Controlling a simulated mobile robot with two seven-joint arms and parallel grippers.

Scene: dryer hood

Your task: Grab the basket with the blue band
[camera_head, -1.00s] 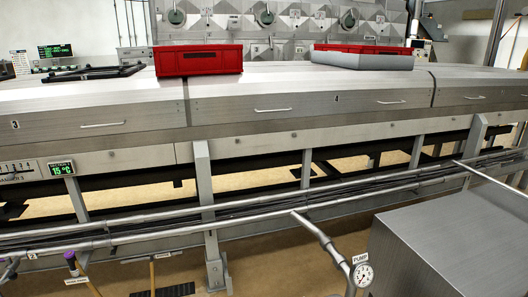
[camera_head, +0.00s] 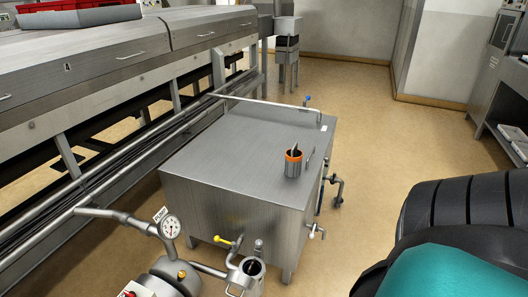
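No basket with a blue band can be made out in the head view. A small round metal container with an orange band (camera_head: 293,163) stands on top of the steel tank (camera_head: 225,150), with something thin sticking out of it. An open-topped metal cylinder (camera_head: 252,277) stands by the pump pipes at the bottom; I see no blue band on it, and its inside is dark. Neither of my grippers is in view.
A pressure gauge (camera_head: 170,226) and piping stand at the tank's front left. A long steel dryer hood (camera_head: 110,55) runs along the left with pipe rails before it. Open floor (camera_head: 400,130) lies right of the tank. A steel counter (camera_head: 505,90) is at the far right.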

